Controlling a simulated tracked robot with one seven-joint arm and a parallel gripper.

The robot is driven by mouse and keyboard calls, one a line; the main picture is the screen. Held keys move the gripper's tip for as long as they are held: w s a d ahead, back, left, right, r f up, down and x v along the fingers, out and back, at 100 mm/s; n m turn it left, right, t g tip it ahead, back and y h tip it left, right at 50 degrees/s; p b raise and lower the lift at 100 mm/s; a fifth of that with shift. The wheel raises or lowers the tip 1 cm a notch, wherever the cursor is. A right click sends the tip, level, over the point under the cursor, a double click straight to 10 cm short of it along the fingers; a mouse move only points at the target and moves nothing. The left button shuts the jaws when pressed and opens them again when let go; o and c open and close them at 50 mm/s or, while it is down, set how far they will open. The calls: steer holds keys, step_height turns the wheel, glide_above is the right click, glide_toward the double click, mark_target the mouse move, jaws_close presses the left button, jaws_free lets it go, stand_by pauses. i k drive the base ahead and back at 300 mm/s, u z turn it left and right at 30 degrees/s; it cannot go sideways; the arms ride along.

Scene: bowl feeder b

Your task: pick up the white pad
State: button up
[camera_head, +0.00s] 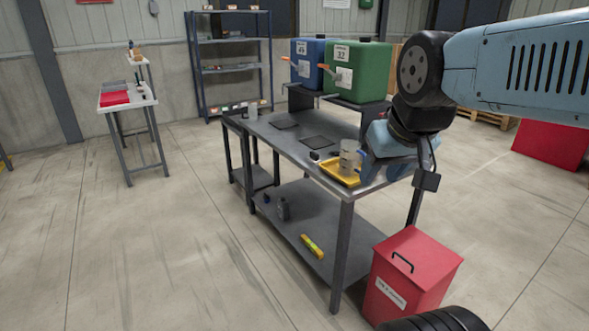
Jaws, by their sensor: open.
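I cannot make out a white pad for certain. A small black block with a pale end (314,155) lies on the grey metal workbench (270,133), too small to identify. A yellow tray (338,174) sits near the bench's right end, with a clear beaker-like cup (349,157) at it. My gripper (364,160) is open over the bench's right end, close to the cup and tray in the picture. Its fingertips are small and partly hidden by my wrist, and I cannot tell whether they touch anything.
A blue container (307,60) and a green container (358,72) stand on a raised shelf behind the bench. Two dark flat plates lie on it. A red lidded bin (413,272) stands at its front right. A side table (127,100) is far left. Floor at left is clear.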

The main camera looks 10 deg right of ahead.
mark_target(314, 157)
steer(key=u, duration=0.25)
steer(key=k, duration=0.65)
steer(key=u, duration=0.4)
steer(key=i, duration=0.95)
steer(key=z, duration=0.55)
steer(key=i, duration=1.4)
steer(key=z, duration=0.55)
